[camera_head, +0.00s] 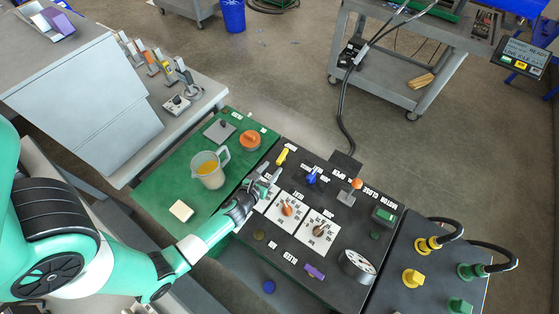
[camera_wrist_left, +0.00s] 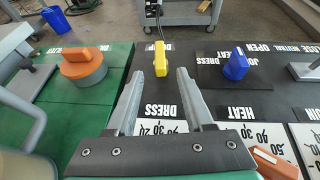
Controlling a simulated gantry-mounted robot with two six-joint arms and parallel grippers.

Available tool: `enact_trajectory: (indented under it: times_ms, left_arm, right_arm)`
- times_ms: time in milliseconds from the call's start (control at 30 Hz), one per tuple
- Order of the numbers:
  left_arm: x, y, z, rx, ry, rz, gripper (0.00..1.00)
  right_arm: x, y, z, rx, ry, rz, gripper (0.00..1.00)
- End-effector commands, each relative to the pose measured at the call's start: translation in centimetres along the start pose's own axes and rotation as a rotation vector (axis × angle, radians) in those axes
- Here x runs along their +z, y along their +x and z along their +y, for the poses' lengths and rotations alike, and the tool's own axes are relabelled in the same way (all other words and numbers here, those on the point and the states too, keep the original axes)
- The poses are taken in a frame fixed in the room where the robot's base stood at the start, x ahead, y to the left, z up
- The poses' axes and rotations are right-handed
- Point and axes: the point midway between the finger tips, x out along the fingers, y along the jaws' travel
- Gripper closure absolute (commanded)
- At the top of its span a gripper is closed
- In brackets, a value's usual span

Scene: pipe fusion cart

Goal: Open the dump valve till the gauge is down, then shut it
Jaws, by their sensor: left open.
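My left gripper (camera_head: 267,178) is open and empty, low over the back left of the black control panel (camera_head: 331,258). A yellow handle (camera_head: 282,156) stands just beyond its fingertips; in the left wrist view the yellow handle (camera_wrist_left: 161,58) shows in the gap between the open fingers (camera_wrist_left: 160,73), apart from them. A blue handle (camera_head: 312,176) stands to the right, also clear in the left wrist view (camera_wrist_left: 236,64). A round gauge (camera_head: 358,266) is at the panel's front right; its needle is too small to read. My right gripper is not in view.
Two dial knobs, orange (camera_head: 287,210) and brown (camera_head: 319,231), sit on white scale plates right of my gripper. An orange-tipped lever (camera_head: 356,184) stands at the back right. A measuring jug (camera_head: 210,170) and a round orange part (camera_head: 250,140) are on the green surface at left.

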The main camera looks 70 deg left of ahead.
Motion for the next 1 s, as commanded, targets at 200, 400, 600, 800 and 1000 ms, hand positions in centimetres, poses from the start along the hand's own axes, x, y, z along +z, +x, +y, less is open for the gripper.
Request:
enact_trajectory:
  times_ms: [200,400,600,800,1000]
  left_arm:
    - [-0.2,5.0,0.0,0.000,0.000,-0.002,0.47]
    - [-0.1,7.1,0.0,0.000,0.001,-0.002,0.47]
    - [0.0,7.2,0.0,-0.001,0.001,-0.001,0.47]
    - [0.0,7.2,0.0,-0.001,0.001,-0.001,0.71]
    - [0.0,7.2,0.0,-0.001,0.001,-0.001,1.00]
  right_arm:
    - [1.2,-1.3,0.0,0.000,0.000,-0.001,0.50]
    - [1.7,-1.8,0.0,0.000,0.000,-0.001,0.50]
    - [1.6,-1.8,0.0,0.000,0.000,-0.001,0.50]
    - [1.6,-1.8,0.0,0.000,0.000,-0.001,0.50]
    - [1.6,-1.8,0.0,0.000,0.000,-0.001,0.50]
